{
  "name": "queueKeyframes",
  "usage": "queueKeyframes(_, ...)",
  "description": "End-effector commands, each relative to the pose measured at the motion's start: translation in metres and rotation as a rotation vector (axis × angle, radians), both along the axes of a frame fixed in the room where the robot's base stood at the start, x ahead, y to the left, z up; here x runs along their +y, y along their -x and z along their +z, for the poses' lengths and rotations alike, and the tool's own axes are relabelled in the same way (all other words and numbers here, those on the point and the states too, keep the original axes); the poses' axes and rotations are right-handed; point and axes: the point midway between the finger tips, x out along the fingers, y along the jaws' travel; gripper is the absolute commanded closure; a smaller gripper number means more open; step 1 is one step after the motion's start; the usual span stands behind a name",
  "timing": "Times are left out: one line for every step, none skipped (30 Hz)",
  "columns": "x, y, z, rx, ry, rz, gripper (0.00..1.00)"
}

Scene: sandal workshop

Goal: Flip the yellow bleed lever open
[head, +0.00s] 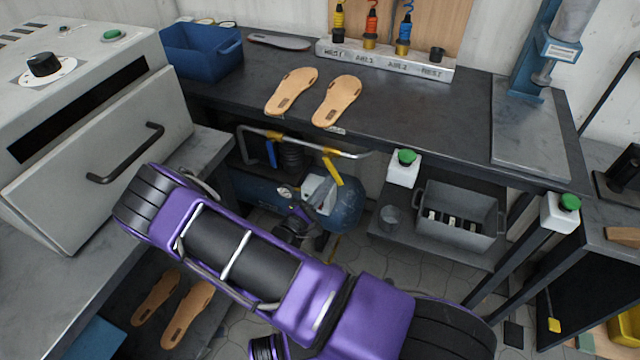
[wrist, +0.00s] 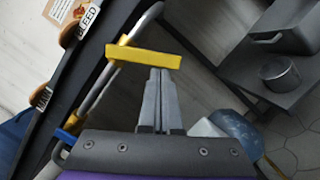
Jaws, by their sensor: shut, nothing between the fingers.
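The yellow bleed lever (head: 334,170) hangs from the silver pipe under the bench in the head view, slanting downward. In the wrist view the yellow lever (wrist: 145,57) lies across the picture just beyond my fingertips, its left end at the pipe (wrist: 100,88). My gripper (wrist: 158,74) is shut and empty, with its tips right at the lever's lower edge; whether they touch it I cannot tell. In the head view my gripper (head: 318,200) is small, below the lever and partly hidden by my arm. A "BLEED" label (wrist: 89,20) shows on the dark bench edge.
A blue lever (head: 270,153) sits on the same pipe to the left. A blue tank (head: 345,203) stands below. The bench top (head: 400,115) overhangs the pipe. A grey bin (head: 458,222) and a small metal cup (head: 389,217) stand on the shelf at right.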

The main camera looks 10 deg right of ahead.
Motion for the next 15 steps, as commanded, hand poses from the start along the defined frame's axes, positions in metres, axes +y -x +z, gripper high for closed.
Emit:
queueKeyframes(-0.003,0.003,0.001,0.028,0.039,0.0,1.0)
queueKeyframes(-0.004,0.004,0.002,0.044,0.061,0.0,1.0)
queueKeyframes(-0.006,0.005,0.002,0.066,0.092,0.0,1.0)
queueKeyframes(-0.008,0.006,0.003,0.083,0.115,0.0,1.0)
queueKeyframes(-0.009,0.007,0.004,0.1,0.139,-0.001,1.0)
queueKeyframes(-0.011,0.008,0.005,0.122,0.169,-0.001,1.0)
queueKeyframes(-0.013,0.009,0.006,0.139,0.192,-0.001,1.0)
queueKeyframes(-0.014,0.01,0.006,0.156,0.216,-0.001,1.0)
queueKeyframes(-0.016,0.012,0.007,0.178,0.246,-0.001,1.0)
queueKeyframes(-0.017,0.013,0.008,0.195,0.27,-0.001,1.0)
queueKeyframes(-0.018,0.014,0.009,0.211,0.293,0.001,1.0)
queueKeyframes(-0.02,0.015,0.01,0.235,0.324,0.0,1.0)
queueKeyframes(-0.021,0.016,0.012,0.251,0.347,0.001,1.0)
queueKeyframes(-0.023,0.017,0.013,0.267,0.37,0.001,1.0)
queueKeyframes(-0.024,0.018,0.014,0.289,0.401,0.0,1.0)
